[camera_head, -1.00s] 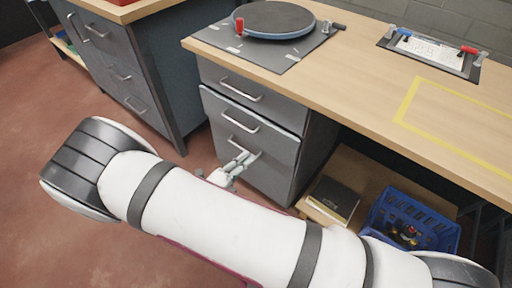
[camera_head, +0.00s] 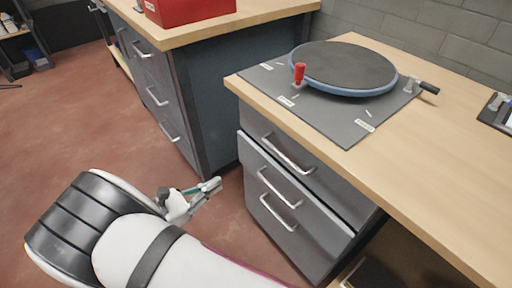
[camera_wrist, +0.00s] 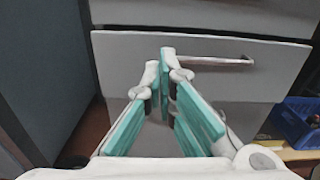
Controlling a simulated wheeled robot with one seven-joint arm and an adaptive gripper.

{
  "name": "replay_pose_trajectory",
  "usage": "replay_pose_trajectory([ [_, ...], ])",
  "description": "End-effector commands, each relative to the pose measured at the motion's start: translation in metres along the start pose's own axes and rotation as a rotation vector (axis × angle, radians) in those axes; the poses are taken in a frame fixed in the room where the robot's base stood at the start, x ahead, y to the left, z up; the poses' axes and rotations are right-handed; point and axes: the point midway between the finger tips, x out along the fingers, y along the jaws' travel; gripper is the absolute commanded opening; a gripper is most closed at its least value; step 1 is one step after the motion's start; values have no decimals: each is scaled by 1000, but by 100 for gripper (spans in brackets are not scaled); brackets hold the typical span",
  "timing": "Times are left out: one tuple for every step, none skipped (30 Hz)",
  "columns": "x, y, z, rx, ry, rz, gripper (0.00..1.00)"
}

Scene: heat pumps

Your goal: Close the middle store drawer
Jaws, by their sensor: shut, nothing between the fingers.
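The store drawers are a grey stack under the right bench in the head view. The middle drawer (camera_head: 262,172) stands slightly proud of the top drawer (camera_head: 266,125), with its upper edge showing. The bottom drawer (camera_head: 292,240) is below it. My gripper (camera_head: 216,186) is shut and empty, in the air to the left of the stack and apart from it. In the wrist view my gripper (camera_wrist: 166,58) points at a grey drawer front (camera_wrist: 125,62), its fingertips overlapping the front left of the handle (camera_wrist: 222,60). Contact cannot be told there.
A second bench with a blue-grey cabinet (camera_head: 225,95) and a red box (camera_head: 188,8) stands at the left, with a narrow floor gap between. A turntable (camera_head: 343,68) sits on the right bench. A blue crate (camera_wrist: 299,122) is at lower right in the wrist view.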

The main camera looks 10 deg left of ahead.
Motion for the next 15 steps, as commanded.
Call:
replay_pose_trajectory([
  [-3,1,0,26,2,1,0],
  [-3,2,0,36,3,0,0],
  [-1,2,0,43,2,-1,0],
  [1,2,1,45,2,-1,0],
  [4,2,1,46,2,-2,0],
  [9,2,1,45,1,-2,0],
  [13,2,1,45,2,-2,0],
  [18,2,1,44,2,-3,0],
  [25,1,0,42,1,-3,0],
  [31,1,0,42,1,-3,0],
  [37,1,0,41,2,-4,0],
  [45,1,0,41,2,-4,0],
  [51,1,0,41,1,-4,0],
  [57,1,0,41,1,-3,0],
  [65,1,0,42,2,-4,0],
])
